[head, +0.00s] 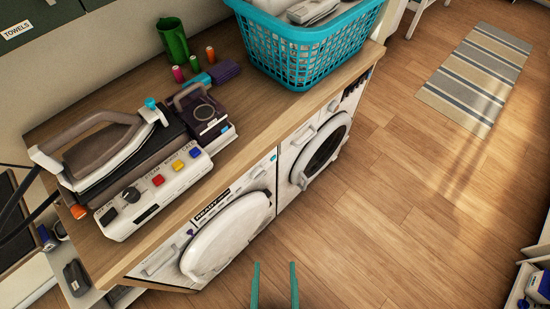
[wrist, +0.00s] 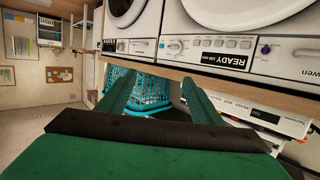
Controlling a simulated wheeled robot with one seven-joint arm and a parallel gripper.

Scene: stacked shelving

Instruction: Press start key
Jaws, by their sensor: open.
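A white front-loading machine (head: 225,235) with a round door stands under the wooden counter in the head view. Its panel has a dark READY display (head: 212,207). The wrist view shows the scene upside down, with the READY display (wrist: 228,60), a row of small buttons (wrist: 207,42) and a knob (wrist: 174,46) on the panel. No label reading start is legible, so I cannot tell which button is the start key. My gripper (head: 275,268) is open and empty, in front of the machines and apart from the panel; its green fingers also show in the wrist view (wrist: 158,84).
A second white machine (head: 314,150) stands to the right. The counter (head: 257,112) holds a teal basket (head: 292,52), an iron (head: 100,145) on a station (head: 150,195) with red, yellow and blue keys, and a green cup (head: 173,42).

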